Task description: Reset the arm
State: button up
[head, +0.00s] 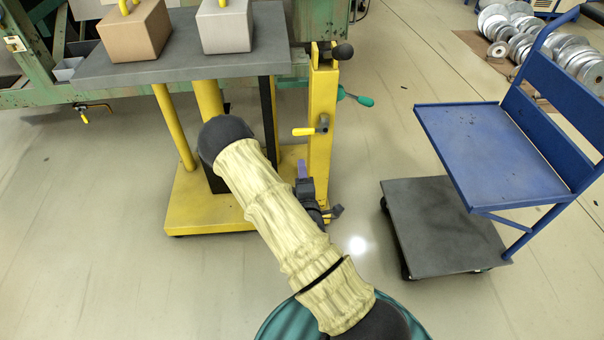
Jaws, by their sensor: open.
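My arm, in a cream sleeve with a dark rounded joint, reaches from the bottom of the head view up and left, in front of the yellow stand. My gripper (334,212) shows as a small dark shape with a purple part, just right of the sleeve and by the foot of the yellow post. It is open, and I see nothing between its fingers. The sleeve hides part of the wrist. I cannot tell whether the gripper touches the stand.
A yellow stand (190,205) with a grey top (183,52) carries a brown block (135,38) and a pale block (225,28), both with yellow handles. A blue cart (490,155) with a grey lower deck stands right. Metal rolls (500,25) lie at the back right. Floor at left is clear.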

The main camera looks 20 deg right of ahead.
jog(key=shift+w+d, duration=0.1)
jog(key=shift+w, duration=0.05)
dwell(0.3)
jog(key=s+a+r+m+g+y, duration=0.3)
jog(key=s+a+r+m+g, duration=0.15)
jog(key=s+m+g, duration=0.3)
jog(key=s+a+r+m+g+y, duration=0.2)
jog(key=s+a+r+m+g, duration=0.1)
jog(key=s+r+m+g, duration=0.45)
jog(key=w+p+v, duration=0.2)
jog(key=p+v, duration=1.4)
jog(key=w+r+p+v, duration=0.1)
jog(key=w+p+v, duration=0.2)
jog(key=p+v, duration=1.3)
jog(key=shift+p, duration=0.7)
